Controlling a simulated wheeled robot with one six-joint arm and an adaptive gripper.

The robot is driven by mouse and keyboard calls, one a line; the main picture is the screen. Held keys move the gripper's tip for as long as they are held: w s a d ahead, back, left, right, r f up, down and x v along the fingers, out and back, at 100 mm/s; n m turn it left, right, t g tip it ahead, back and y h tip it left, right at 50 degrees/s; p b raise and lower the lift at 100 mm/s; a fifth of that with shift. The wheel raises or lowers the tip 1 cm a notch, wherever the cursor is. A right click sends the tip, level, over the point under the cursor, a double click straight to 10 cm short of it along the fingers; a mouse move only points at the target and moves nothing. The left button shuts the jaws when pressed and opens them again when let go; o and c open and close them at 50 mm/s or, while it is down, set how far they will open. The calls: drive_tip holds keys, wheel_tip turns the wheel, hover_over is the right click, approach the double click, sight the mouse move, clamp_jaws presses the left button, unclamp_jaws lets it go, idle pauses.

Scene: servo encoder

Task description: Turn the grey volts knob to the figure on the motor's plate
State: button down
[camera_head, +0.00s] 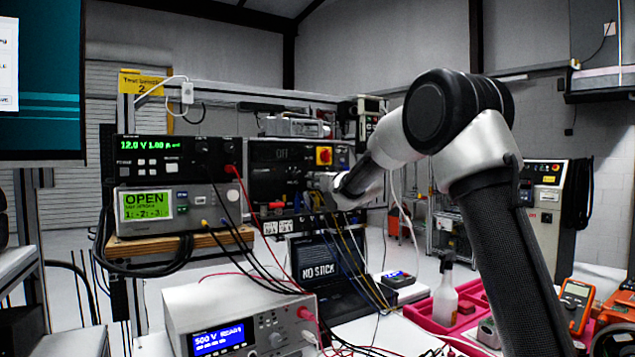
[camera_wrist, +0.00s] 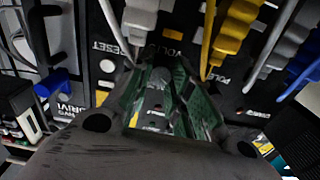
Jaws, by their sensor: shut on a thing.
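My gripper (camera_head: 340,190) reaches to the lower part of a dark panel (camera_head: 263,187) in the head view. In the wrist view, my gripper's green-lined fingers (camera_wrist: 162,76) are closed in on the grey volts knob (camera_wrist: 160,75), below a volts label (camera_wrist: 172,34) that appears upside down. The fingers cover most of the knob, so its pointer and scale cannot be read. In the head view my wrist and gripper hide the knob. I cannot make out a motor plate or its figure.
Grey plugs (camera_wrist: 140,18), yellow plugs (camera_wrist: 232,28) and a blue plug (camera_wrist: 45,88) with leads crowd the panel around my fingers. A red switch on yellow (camera_head: 323,155) sits above my gripper. A laptop (camera_head: 318,262) and hanging cables are below.

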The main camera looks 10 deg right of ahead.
drive_tip(key=m, duration=0.6)
drive_tip(key=shift+m, duration=0.3)
idle(0.5)
drive_tip(key=c, duration=1.3)
unclamp_jaws()
drive_tip(key=shift+s+d, duration=0.1)
drive_tip(key=v, duration=1.1)
drive_tip(key=shift+s+d, duration=0.1)
drive_tip(key=shift+s, duration=0.25)
